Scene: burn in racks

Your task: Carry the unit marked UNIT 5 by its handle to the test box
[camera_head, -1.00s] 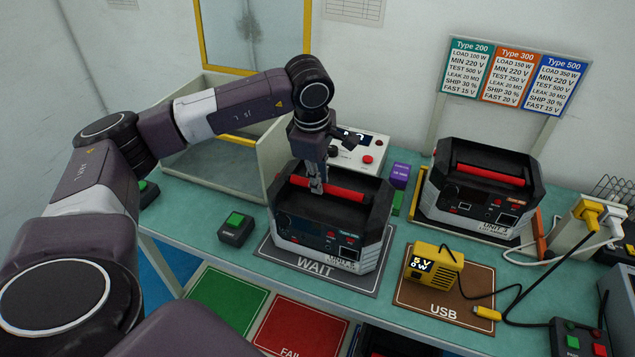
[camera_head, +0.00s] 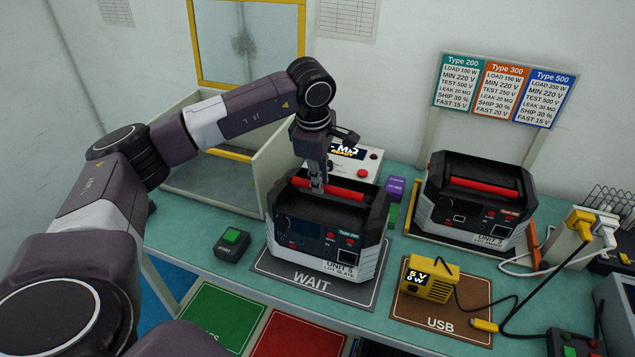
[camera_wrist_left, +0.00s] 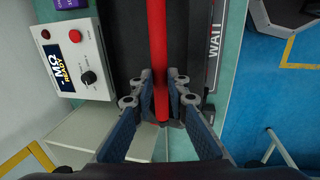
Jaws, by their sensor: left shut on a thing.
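The unit marked UNIT 5 (camera_head: 345,271) is a black and white case with a red handle (camera_head: 345,192). It is upright over the grey WAIT mat (camera_head: 270,265), apparently just clear of it. My left gripper (camera_head: 318,188) is shut on the handle, left of its middle. In the left wrist view the red handle (camera_wrist_left: 159,50) runs between the fingers (camera_wrist_left: 161,95). An open pale box (camera_head: 262,178), which looks like the test box, stands behind and left of the unit. My right gripper is not in view.
A tester (camera_head: 362,168) reading MΩ READY stands close behind the unit. A green button box (camera_head: 232,244) sits left of the mat. A yellow USB load (camera_head: 430,279) is at the right, with cables. Another unit (camera_head: 478,200) stands at the back right.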

